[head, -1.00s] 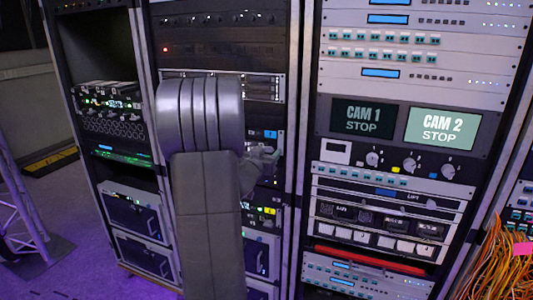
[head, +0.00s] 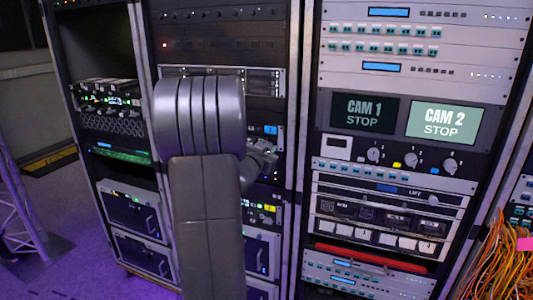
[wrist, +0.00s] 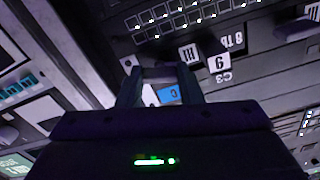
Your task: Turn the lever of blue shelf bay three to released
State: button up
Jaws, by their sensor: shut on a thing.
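A blue label (head: 270,130) marks a bay in the middle rack. The blue label also shows between my gripper's fingers in the wrist view (wrist: 168,94), with a single dark character on it that I cannot read surely. My gripper (head: 263,148) is at the rack front just below that label, partly hidden by my arm. In the wrist view my gripper (wrist: 163,74) is shut on a dark bar-like part, which looks like the bay's lever. The lever's exact angle cannot be made out, as the fingers cover most of it.
A yellow-labelled bay (head: 270,208) sits lower in the same rack. The right rack holds the CAM 1 and CAM 2 screens (head: 441,126). Orange cables (head: 495,262) hang at the lower right. A truss foot (head: 40,246) stands on the floor at left.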

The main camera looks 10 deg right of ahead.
jog(key=shift+m+b, duration=3.95)
jog(key=shift+m, duration=3.35)
jog(key=o, duration=1)
jog(key=v, duration=1.3)
jog(key=shift+s+a, duration=0.25)
jog(key=shift+s, duration=0.1)
